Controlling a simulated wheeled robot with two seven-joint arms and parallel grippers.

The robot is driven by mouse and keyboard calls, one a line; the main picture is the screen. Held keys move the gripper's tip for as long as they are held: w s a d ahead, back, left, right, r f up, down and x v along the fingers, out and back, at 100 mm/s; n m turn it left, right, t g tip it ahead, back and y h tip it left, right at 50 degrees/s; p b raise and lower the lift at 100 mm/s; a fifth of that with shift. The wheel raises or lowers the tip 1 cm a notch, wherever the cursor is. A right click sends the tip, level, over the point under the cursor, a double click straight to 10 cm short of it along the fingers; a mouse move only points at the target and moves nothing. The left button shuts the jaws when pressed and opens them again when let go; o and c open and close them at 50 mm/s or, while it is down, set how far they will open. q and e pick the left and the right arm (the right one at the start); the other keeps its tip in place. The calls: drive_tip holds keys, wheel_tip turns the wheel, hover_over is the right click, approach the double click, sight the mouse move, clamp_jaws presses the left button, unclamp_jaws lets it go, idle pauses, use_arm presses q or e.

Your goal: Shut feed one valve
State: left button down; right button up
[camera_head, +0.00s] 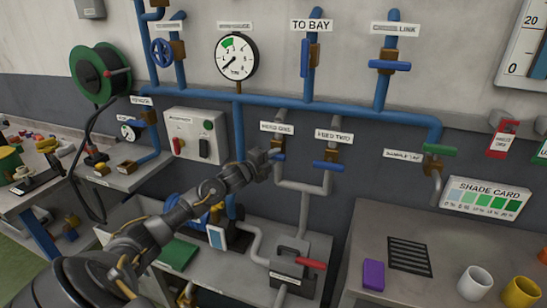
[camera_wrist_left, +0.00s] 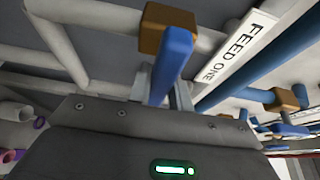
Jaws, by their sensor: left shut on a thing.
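The feed one valve is at the middle of the head view, under its "FEED ONE" label (camera_head: 276,129). Only a small part of its blue handle (camera_head: 280,157) shows there, beside my gripper. My left gripper (camera_head: 268,156) reaches it from the lower left. In the left wrist view, the blue handle (camera_wrist_left: 173,58) stands between the fingers, in front of the brown valve body (camera_wrist_left: 167,29), and the gripper is shut on it. The fingertips are partly hidden by the handle and gripper housing. My right gripper is not in view.
The feed two valve (camera_head: 328,166) is close on the right, its blue handle crosswise to its pipe. A green-handled valve (camera_head: 440,150) is farther right. A pressure gauge (camera_head: 236,56) and the blue header pipe (camera_head: 345,107) are above. A red-handled box (camera_head: 293,268) stands below.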

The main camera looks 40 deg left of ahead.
use_arm(q)
drive_tip(key=shift+f, duration=0.1)
idle(0.3)
drive_tip(key=c, duration=1.3)
unclamp_jaws()
drive_tip(key=shift+s+a+b, duration=0.15)
drive_tip(key=shift+s+b, duration=0.7)
drive_tip(key=shift+s, duration=1.9)
drive_tip(key=shift+s+a+b, duration=0.15)
drive_tip(key=shift+s+b, duration=0.65)
drive_tip(key=shift+s, duration=1.9)
